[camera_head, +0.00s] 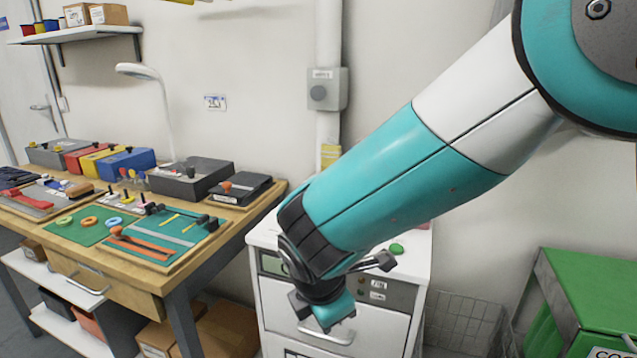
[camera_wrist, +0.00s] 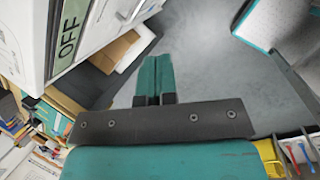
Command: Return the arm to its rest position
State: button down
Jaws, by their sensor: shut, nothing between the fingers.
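My teal and white arm reaches from the upper right of the head view down toward the middle. My gripper (camera_head: 334,312) hangs in front of the white drawer cabinet (camera_head: 274,303), pointing down. The wrist view shows its two teal fingers (camera_wrist: 154,78) pressed together with nothing between them. Grey floor shows beyond the fingertips. Part of the cabinet top and front is hidden behind the arm.
A wooden workbench (camera_head: 172,268) with tools, mats and cases stands at the left. A green bin (camera_head: 582,290) stands at the right. A green button (camera_head: 397,249) shows on the cabinet top. Cardboard boxes (camera_head: 228,328) lie under the bench.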

jog(key=s+d+r+m+g+y+p, duration=0.3)
jog(key=s+d+r+m, duration=0.5)
jog(key=d+r+m, duration=0.3)
jog(key=s+d+r+m+y+p, duration=0.1)
jog(key=s+r+m, duration=0.4)
jog(key=s, duration=0.5)
notch_tip(320, 180, up, 2)
jog(key=shift+s+d+r+m+g+y+p, duration=0.1)
jog(key=shift+s+d+m+g+y+p, duration=0.25)
jog(key=shift+d+y, duration=0.5)
